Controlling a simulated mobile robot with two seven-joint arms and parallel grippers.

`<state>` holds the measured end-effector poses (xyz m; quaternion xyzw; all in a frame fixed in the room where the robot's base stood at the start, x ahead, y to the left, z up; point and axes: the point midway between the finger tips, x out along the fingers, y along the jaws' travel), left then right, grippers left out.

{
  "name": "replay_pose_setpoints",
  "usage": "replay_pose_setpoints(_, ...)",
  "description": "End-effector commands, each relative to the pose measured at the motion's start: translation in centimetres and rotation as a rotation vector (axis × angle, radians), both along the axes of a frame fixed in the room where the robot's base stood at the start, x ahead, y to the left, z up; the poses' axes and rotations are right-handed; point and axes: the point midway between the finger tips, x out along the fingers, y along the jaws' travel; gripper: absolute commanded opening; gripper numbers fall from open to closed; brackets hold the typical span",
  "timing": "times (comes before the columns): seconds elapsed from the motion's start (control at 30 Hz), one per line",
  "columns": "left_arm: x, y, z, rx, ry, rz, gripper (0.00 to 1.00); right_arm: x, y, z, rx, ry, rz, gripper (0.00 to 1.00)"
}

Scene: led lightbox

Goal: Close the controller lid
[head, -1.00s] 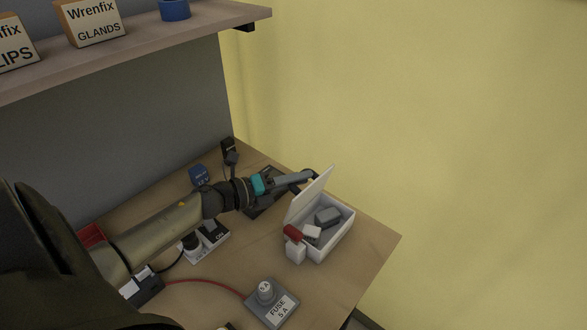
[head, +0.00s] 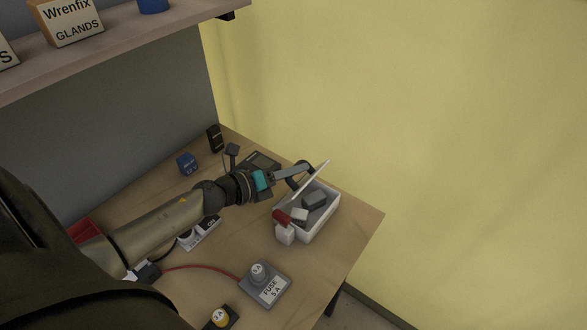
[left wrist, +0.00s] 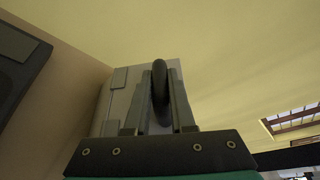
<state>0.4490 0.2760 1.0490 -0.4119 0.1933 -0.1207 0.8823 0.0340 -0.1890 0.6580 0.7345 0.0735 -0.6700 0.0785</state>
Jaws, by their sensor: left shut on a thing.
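The controller is an open white box (head: 318,231) near the table's right end. Grey and pale blocks (head: 315,200) show inside it. Its white lid (head: 316,178) is raised on the box's left side and leans over the opening, seen nearly edge-on. My left gripper (head: 303,170) is on the lid's outer side, shut on a dark ring-like handle. In the left wrist view, this dark handle (left wrist: 160,78) sits between the fingers of the gripper (left wrist: 160,100), with the pale lid (left wrist: 118,105) behind. My right gripper is not in view.
A red-topped white piece (head: 284,226) is at the box's near corner. A fuse block (head: 266,284) with a red cable stands nearer. A blue cube (head: 187,163), a black device (head: 215,138) and a dark panel (head: 262,160) lie behind my arm. A shelf (head: 120,55) overhangs upper left.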

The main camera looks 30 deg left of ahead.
Motion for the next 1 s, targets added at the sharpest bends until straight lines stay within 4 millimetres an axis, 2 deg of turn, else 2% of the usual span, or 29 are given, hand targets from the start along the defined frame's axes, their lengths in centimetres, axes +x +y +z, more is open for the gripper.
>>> replay_pose_setpoints(0.1, -0.1, -0.2, -0.1, -0.005, 0.003, -0.005, 0.00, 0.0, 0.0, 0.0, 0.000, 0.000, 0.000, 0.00)
replay_pose_setpoints(0.13, -0.1, -0.2, -0.1, -0.005, 0.003, -0.005, 0.24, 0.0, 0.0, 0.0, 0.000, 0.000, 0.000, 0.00)
replay_pose_setpoints(0.37, -0.1, -0.1, 0.0, -0.003, 0.001, -0.003, 0.50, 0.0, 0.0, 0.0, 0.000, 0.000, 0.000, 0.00)
replay_pose_setpoints(0.73, -0.4, 0.1, 0.0, -0.002, 0.003, -0.002, 0.52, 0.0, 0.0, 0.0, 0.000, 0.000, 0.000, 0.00)
replay_pose_setpoints(1.0, -3.0, 1.1, 0.6, -0.002, 0.004, -0.002, 0.52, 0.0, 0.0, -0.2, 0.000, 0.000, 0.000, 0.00)
